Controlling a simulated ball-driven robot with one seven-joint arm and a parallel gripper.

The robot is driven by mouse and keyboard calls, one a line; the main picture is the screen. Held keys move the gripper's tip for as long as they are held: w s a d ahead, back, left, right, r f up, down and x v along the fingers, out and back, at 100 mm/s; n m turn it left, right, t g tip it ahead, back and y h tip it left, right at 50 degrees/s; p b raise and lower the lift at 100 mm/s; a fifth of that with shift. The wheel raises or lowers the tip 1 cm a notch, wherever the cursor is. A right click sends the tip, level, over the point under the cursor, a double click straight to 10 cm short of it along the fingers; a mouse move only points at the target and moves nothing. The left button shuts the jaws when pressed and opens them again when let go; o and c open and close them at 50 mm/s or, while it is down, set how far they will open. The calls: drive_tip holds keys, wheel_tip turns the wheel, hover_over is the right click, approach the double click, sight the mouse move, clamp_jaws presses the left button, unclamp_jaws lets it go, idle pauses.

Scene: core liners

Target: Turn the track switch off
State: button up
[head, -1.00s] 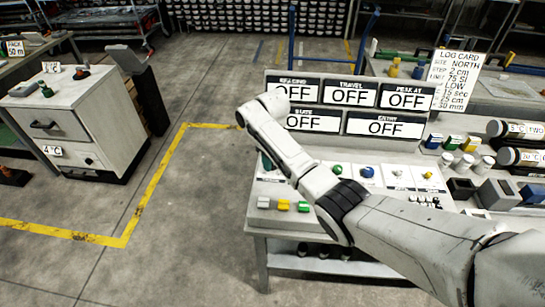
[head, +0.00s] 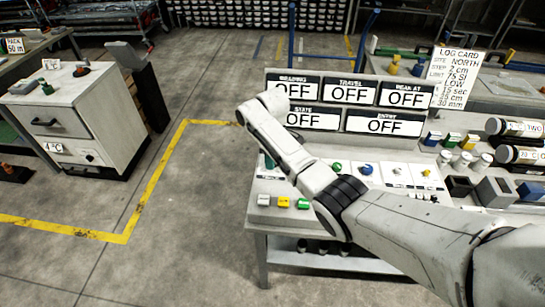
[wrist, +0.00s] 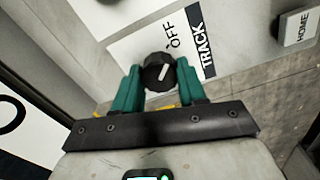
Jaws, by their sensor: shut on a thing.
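The track switch (wrist: 158,72) is a round black knob with a white pointer line, on a white plate (wrist: 130,52) marked OFF and TRACK in the wrist view. The pointer line slants up toward the OFF lettering. My gripper (wrist: 158,80) has two teal fingers, one on each side of the knob, shut on it.
A HOME button (wrist: 297,27) lies at the right of the wrist view. In the head view, display panels (head: 353,92) reading OFF stand behind the console (head: 262,215). Small coloured buttons (head: 284,202) line its front. A log card (head: 456,78) stands at the back right.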

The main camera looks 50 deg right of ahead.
drive_tip(key=o, duration=1.1)
drive_tip(key=shift+c, duration=0.2)
wheel_tip(320, 180, up, 11)
drive_tip(key=b, duration=0.1)
drive_tip(key=shift+f, duration=0.1)
